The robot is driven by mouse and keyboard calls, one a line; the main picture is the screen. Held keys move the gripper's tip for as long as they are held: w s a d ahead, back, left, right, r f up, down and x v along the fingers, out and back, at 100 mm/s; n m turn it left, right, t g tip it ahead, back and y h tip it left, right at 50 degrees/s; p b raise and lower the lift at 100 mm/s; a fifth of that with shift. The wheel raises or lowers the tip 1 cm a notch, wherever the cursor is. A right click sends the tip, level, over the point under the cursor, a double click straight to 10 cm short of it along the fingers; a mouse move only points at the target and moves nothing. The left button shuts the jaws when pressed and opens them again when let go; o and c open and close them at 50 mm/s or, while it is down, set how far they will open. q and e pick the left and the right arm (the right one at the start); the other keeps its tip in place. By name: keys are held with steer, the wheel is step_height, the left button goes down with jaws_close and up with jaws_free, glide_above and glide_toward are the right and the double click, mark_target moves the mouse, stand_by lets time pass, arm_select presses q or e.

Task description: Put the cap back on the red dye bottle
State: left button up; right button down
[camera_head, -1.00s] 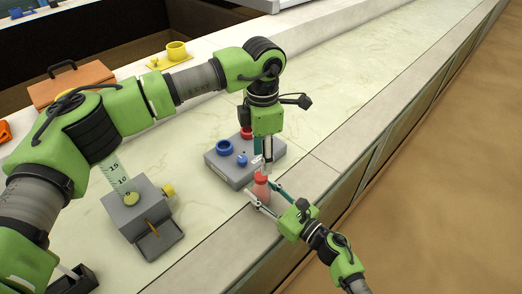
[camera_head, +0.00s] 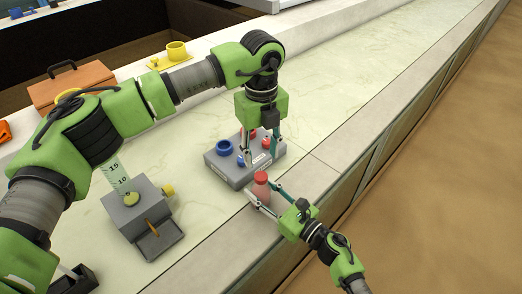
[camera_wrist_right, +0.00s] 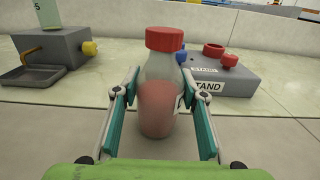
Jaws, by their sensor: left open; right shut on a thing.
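The red dye bottle (camera_head: 261,191) stands upright on the counter near its front edge, clear with reddish contents. A red cap (camera_head: 261,177) sits level on its neck; the bottle (camera_wrist_right: 157,95) and cap (camera_wrist_right: 164,39) also show in the right wrist view. My right gripper (camera_head: 263,188) is shut on the bottle's body, a finger on each side. My left gripper (camera_head: 260,158) is open and apart from the cap, above and behind it, with its fingers in front of the grey stand. Nothing shows between them but the stand behind.
The grey stand (camera_head: 222,170) lies just behind the bottle, bearing a blue ring (camera_head: 224,148), a small blue knob and red parts (camera_wrist_right: 213,50). A grey block with a yellow knob (camera_head: 167,190) and tray stands left. The counter to the right is clear.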

mark_target(261, 176)
arm_select(q)
steer(key=n, duration=0.3)
stand_by(0.5)
steer(key=shift+f, duration=3.95)
